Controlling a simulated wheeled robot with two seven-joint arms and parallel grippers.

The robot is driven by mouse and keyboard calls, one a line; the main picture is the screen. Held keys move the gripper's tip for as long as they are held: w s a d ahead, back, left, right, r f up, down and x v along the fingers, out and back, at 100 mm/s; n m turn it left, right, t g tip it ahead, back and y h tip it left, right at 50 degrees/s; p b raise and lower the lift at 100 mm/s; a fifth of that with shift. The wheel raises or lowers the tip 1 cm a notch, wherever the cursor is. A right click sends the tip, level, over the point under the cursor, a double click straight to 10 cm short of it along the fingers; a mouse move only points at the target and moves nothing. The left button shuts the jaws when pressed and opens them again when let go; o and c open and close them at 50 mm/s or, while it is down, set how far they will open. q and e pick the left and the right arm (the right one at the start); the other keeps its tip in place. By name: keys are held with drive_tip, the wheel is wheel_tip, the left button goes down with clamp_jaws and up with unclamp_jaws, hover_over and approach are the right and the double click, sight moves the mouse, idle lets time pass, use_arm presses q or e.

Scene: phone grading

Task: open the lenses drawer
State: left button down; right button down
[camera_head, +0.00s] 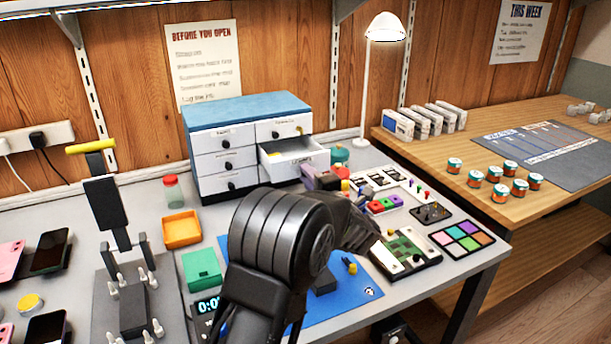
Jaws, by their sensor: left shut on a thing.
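The cabinet (247,104) is white with a blue top and stands at the back of the grey bench. Its middle right drawer (293,151) is pulled out, with something yellow inside. The label on its front is too small to read surely. The other drawers are closed. My left gripper (322,181) is at the front of the open drawer, shut on its knob. The knob itself is hidden behind the gripper, and my black arm covers the bench in front.
A white lamp (364,90) stands right of the cabinet. An orange tray (181,229), a green box (202,269) and a red-capped jar (172,190) are on the left. A parts tray (398,192) and a green circuit board (405,252) lie on the right.

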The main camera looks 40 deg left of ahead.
use_arm(q)
drive_tip(key=shift+s+d, duration=0.25)
drive_tip(key=shift+d, duration=0.1)
drive_tip(key=c, duration=1.3)
unclamp_jaws()
drive_tip(key=shift+d, duration=0.1)
drive_tip(key=v, duration=0.7)
drive_tip(key=shift+s+d, duration=0.15)
drive_tip(key=shift+d, duration=0.15)
drive_tip(key=shift+f, duration=0.1)
